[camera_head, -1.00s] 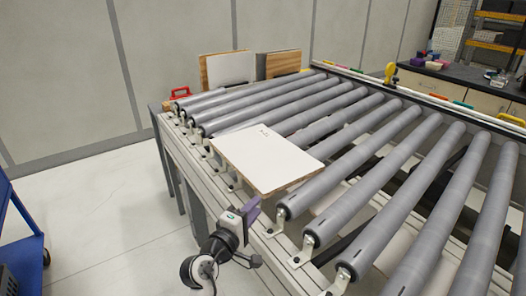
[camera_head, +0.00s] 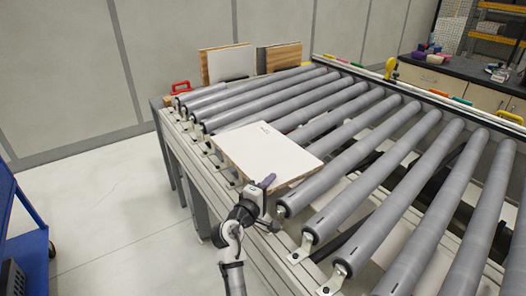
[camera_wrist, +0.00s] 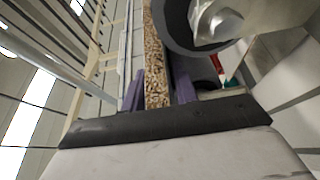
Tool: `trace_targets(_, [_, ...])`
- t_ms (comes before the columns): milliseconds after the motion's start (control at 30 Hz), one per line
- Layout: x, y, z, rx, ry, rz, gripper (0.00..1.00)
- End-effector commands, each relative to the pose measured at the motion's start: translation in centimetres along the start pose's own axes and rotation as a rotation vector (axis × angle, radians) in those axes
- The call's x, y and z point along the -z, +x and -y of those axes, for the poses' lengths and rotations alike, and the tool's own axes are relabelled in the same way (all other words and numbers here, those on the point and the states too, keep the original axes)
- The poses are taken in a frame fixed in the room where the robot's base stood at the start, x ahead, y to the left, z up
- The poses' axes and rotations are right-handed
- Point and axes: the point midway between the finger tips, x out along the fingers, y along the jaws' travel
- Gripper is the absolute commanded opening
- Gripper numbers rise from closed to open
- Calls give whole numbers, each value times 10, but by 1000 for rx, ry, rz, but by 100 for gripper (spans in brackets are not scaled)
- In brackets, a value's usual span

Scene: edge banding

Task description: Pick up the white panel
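The white panel (camera_head: 268,150) lies flat on the grey rollers, its near-left edge reaching over the conveyor's side rail. My gripper (camera_head: 267,182) is at the panel's front edge, near its right corner. In the wrist view, the panel's brown chipboard edge (camera_wrist: 155,55) runs between the two purple fingers of my gripper (camera_wrist: 159,90). The fingers stand close on both sides of it and appear shut on it. The panel still rests on the rollers.
A roller (camera_wrist: 212,25) is very close to the right finger in the wrist view. Other boards (camera_head: 228,63) stand upright at the conveyor's far end. A blue cart (camera_head: 22,225) stands at the left, with clear floor between.

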Motion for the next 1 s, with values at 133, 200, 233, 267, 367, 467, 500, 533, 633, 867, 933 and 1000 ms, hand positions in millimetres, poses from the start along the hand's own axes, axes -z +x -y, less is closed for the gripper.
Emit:
trace_targets(133, [0,0,0,0,-1,0,16])
trace_targets(200, [0,0,0,0,-1,0,7])
trace_targets(233, [0,0,0,0,-1,0,3])
trace_targets(267, [0,0,0,0,-1,0,0])
trace_targets(367, [0,-1,0,0,-1,0,0])
trace_targets(467, [0,-1,0,0,-1,0,0])
trace_targets(500, [0,-1,0,0,-1,0,0])
trace_targets(533, [0,-1,0,0,-1,0,0])
trace_targets(633, [0,-1,0,0,-1,-1,0])
trace_targets(867, [0,-1,0,0,-1,-1,0])
trace_targets(933, [0,-1,0,1,-2,-1,0])
trace_targets(1000, [0,-1,0,1,-2,-1,0])
